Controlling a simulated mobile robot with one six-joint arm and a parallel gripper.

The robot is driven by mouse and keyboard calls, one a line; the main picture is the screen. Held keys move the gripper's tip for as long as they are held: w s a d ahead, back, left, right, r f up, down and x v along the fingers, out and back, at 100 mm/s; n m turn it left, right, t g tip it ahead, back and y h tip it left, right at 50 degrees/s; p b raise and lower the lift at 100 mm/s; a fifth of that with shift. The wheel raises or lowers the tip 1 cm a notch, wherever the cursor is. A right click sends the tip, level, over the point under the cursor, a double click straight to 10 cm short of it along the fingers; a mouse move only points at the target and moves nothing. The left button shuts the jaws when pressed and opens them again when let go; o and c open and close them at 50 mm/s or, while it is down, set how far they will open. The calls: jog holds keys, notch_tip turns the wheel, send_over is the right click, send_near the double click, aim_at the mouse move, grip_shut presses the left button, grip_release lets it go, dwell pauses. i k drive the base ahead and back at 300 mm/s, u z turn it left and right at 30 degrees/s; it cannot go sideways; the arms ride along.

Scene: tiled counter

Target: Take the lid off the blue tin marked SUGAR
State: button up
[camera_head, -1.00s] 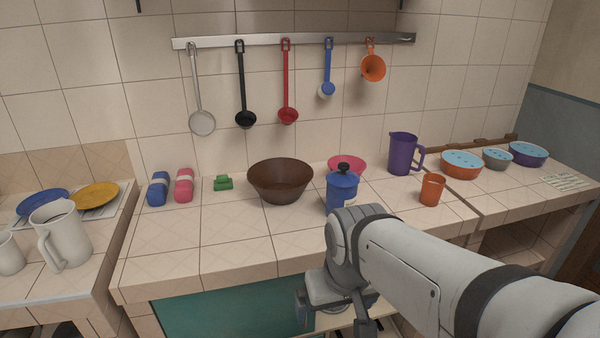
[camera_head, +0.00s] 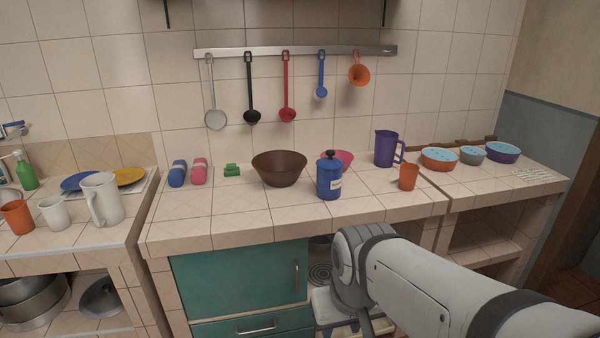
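The blue tin (camera_head: 327,181) stands upright near the front of the tiled counter. A pale label with dark lettering, too small to read surely, faces front right. Its blue lid (camera_head: 329,163) with a black knob is on top. My arm comes in from the lower right, its wrist in front of and below the counter edge. My gripper (camera_head: 345,316) is partly in view at the bottom edge, lower than the tin and apart from it. Its fingertips are not clear, so I cannot tell whether it is open or shut.
A brown bowl (camera_head: 279,170) is left of the tin. A pink bowl (camera_head: 345,158) is close behind it. An orange cup (camera_head: 408,178) and purple jug (camera_head: 385,150) stand right. Utensils hang from a wall rail (camera_head: 300,50). The counter front left of the tin is clear.

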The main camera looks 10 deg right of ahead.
aim_at(329, 162)
jog(key=u, duration=0.15)
jog(key=k, duration=0.3)
jog(key=z, duration=0.8)
jog(key=i, duration=1.8)
jog(key=u, duration=0.15)
